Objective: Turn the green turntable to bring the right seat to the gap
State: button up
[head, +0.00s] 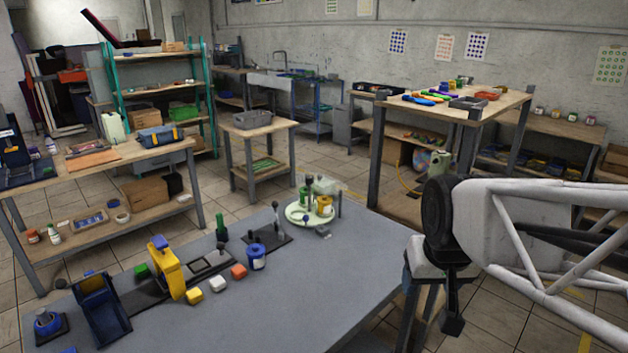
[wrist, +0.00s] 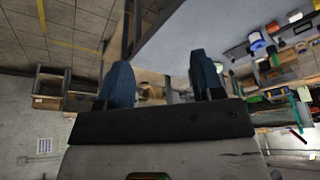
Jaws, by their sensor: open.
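The green turntable (head: 296,214) is a pale round disc on the far part of the grey table. It carries a yellow pot (head: 325,204), a green pot (head: 304,195) and dark upright posts. I cannot tell which seat faces the gap, as the parts are small and overlap.
The grey table (head: 330,290) is clear along its front middle. Left of the turntable stand a blue pot (head: 256,257), a dark plate with a lever (head: 275,234), coloured blocks (head: 217,284) and a yellow press (head: 168,270). A small grey piece (head: 323,231) lies just in front of the disc.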

jog(key=w+a+n+t, duration=0.15)
jog(key=w+a, duration=0.25)
jog(key=w, duration=1.4)
jog(key=w+a+t, duration=0.3)
jog(key=w+a, duration=0.1)
jog(key=w, duration=1.4)
jog(key=t+y, duration=0.3)
jog(key=t, duration=0.2)
send_near(310, 178)
jog(key=d+x, duration=0.1)
jog(key=x, duration=0.2)
jog(key=shift+w+a+n, duration=0.2)
jog(key=shift+a+n, duration=0.15)
jog(key=shift+a, duration=0.25)
jog(key=shift+w, duration=0.2)
jog(key=shift+x, duration=3.7)
jog(key=shift+f, duration=0.15)
